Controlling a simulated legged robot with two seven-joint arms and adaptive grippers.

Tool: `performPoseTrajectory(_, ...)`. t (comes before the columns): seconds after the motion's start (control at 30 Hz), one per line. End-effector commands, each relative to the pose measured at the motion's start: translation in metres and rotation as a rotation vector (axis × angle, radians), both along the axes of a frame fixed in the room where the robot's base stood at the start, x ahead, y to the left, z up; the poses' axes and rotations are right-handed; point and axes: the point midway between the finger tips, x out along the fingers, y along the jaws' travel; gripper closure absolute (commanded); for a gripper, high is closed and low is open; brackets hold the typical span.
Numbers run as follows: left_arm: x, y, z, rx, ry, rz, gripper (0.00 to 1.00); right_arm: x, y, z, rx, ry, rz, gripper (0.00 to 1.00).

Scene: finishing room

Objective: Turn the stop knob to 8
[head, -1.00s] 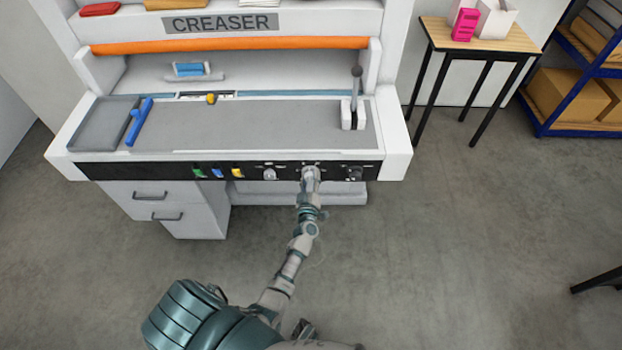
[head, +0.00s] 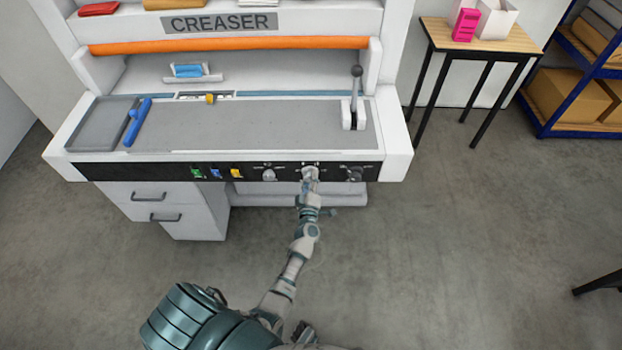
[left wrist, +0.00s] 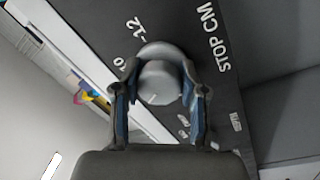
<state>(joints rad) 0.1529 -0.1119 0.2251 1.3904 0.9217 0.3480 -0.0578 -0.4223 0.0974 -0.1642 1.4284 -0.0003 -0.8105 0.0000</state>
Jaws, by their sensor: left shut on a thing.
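In the left wrist view the stop knob (left wrist: 160,84) is a round grey knob on a wider collar, beside the words STOP CM. Marks 10 and 12 show at its upper left; smaller marks at lower right are too blurred to read. A faint light line shows on its face, toward the lower left. My left gripper (head: 311,183) is shut on the knob, one finger on each side (left wrist: 160,100).
Another knob sits on each side, left (head: 269,174) and right (head: 354,174). Green, blue and yellow switches (head: 216,172) are further left. A lever (head: 355,90) stands on the creaser bed (head: 250,125). A side table (head: 480,33) is at right. The floor in front is clear.

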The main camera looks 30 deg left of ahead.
Motion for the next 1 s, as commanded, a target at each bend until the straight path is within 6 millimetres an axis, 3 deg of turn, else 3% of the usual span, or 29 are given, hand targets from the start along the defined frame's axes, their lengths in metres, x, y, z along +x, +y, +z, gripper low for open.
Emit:
performPoseTrajectory(0.17,-0.001,0.003,0.001,0.003,-0.003,0.007,0.93,0.001,0.0,0.001,0.0,-0.001,0.0,0.6)
performPoseTrajectory(0.2,-0.001,0.003,0.002,0.004,-0.004,0.008,0.48,0.001,0.0,0.001,0.0,-0.001,0.0,0.6)
performPoseTrajectory(0.27,-0.001,0.003,0.001,0.003,-0.003,0.006,0.33,0.001,0.0,0.001,0.0,-0.001,0.0,0.6)
performPoseTrajectory(0.67,-0.006,-0.002,-0.001,0.002,0.002,0.002,0.33,0.0,0.001,0.0,0.002,0.0,0.002,0.6)
performPoseTrajectory(1.0,-0.067,-0.035,-0.008,0.001,0.004,0.003,0.33,0.0,0.001,0.0,0.001,0.0,0.001,0.6)
